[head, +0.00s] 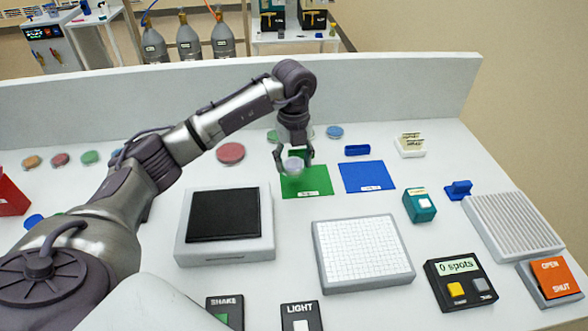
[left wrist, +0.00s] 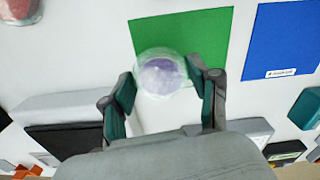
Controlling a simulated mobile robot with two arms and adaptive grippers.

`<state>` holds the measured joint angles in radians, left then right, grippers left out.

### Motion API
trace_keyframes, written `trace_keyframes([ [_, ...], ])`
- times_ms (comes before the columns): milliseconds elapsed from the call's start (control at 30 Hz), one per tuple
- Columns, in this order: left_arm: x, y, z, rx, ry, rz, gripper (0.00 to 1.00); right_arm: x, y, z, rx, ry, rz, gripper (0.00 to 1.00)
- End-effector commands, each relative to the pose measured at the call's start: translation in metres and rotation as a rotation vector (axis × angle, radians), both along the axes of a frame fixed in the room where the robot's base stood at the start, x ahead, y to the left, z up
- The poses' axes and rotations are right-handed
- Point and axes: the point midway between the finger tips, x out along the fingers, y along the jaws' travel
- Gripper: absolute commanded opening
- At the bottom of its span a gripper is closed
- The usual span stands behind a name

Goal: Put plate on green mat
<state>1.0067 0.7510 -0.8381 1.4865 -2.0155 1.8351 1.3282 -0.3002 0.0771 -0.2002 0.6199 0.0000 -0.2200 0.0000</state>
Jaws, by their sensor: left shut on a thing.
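A small round clear plate (head: 293,165) with a pale purple middle is held between the fingers of my left gripper (head: 293,162). The plate also shows in the left wrist view (left wrist: 161,75), between the two fingertips (left wrist: 163,85). The green mat (head: 313,181) lies flat on the white bench, and the plate overlaps its left part in the head view. The left wrist view also shows the green mat (left wrist: 205,38) behind the plate. I cannot tell whether the plate touches the mat. My right gripper does not show.
A blue mat (head: 367,176) lies just right of the green one. A red dish (head: 230,152) and other coloured dishes stand along the back. A black-topped device (head: 224,214) and a white grid panel (head: 362,252) stand in front.

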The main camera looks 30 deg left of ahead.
Motion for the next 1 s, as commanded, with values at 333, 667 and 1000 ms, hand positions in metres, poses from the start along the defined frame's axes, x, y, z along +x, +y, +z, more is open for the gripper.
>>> trace_keyframes([
  [333, 0.000, 0.000, -0.039, 0.000, 0.001, 0.000, 0.22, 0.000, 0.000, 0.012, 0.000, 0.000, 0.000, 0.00],
  [667, 0.000, -0.001, -0.044, 0.000, 0.000, -0.001, 0.22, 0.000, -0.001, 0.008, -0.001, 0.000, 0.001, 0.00],
  [1000, 0.000, 0.000, -0.043, 0.000, 0.000, -0.001, 0.86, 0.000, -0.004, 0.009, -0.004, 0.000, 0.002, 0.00],
])
